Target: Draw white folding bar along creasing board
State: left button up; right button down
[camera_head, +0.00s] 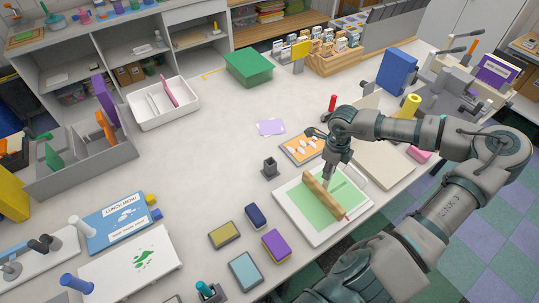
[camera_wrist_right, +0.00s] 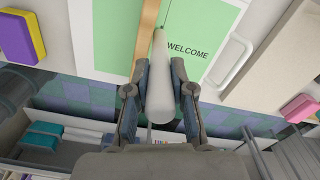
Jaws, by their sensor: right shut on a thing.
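The creasing board (camera_head: 293,222) is a white board near the table's front edge, with a green sheet (camera_head: 345,196) on it. A wooden strip (camera_head: 325,199) lies across the sheet. In the right wrist view the sheet (camera_wrist_right: 112,35) shows the word WELCOME to the right of the strip (camera_wrist_right: 149,25). My right gripper (camera_head: 329,174) is over the board, beside the strip. In the wrist view my right gripper (camera_wrist_right: 160,70) is shut on the white folding bar (camera_wrist_right: 161,95), whose far end points at the sheet along the strip. Whether the bar touches the sheet is unclear. My left gripper is not in view.
A dark square holder (camera_head: 270,167) and an orange card tray (camera_head: 302,149) stand behind the board. Several coloured pads, including a purple one (camera_head: 276,245), lie to its left. A beige panel (camera_head: 385,165) is on the right. The table's middle is largely clear.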

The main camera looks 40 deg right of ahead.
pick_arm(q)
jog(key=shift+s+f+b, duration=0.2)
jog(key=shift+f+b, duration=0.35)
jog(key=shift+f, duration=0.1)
pick_arm(e)
jog(key=w, duration=0.3)
jog(key=shift+w+d, duration=0.2)
pick_arm(q)
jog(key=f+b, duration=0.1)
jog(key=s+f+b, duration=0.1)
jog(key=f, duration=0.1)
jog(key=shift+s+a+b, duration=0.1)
jog(key=shift+b, duration=0.3)
pick_arm(e)
jog(key=w, duration=0.3)
jog(key=shift+w+d, duration=0.1)
jog(key=shift+w, duration=0.1)
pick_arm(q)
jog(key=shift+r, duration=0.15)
